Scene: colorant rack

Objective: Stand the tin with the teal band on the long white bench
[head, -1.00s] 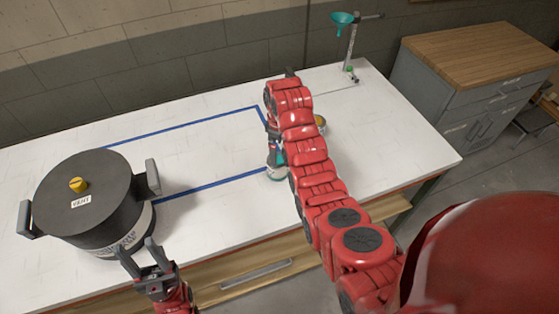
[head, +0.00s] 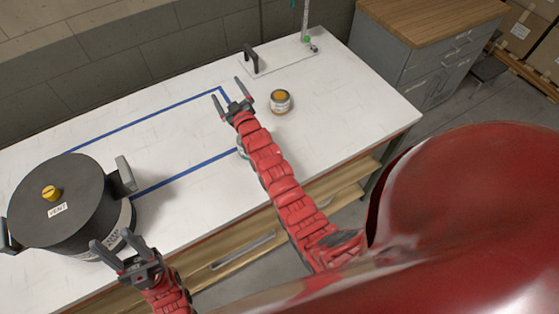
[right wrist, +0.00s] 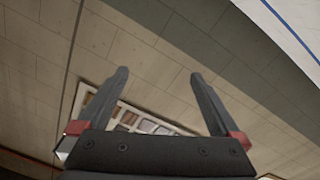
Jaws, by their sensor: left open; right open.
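The long white bench (head: 345,110) runs across the head view. A small pale tin with a teal-looking band (head: 241,146) stands on it at the blue tape line, mostly hidden behind my right forearm. My right gripper (head: 228,90) is open and empty above the bench, beyond the pale tin. In the right wrist view its open fingers (right wrist: 160,75) point towards the wall. My left gripper (head: 112,243) is open and empty by the large black pot.
The large black pot (head: 70,205) with side handles and a yellow knob stands at the bench's left. A white board (head: 285,60) with a black handle and a stand lies at the back. Blue tape outlines a mostly clear area. A grey cabinet stands beyond the right end.

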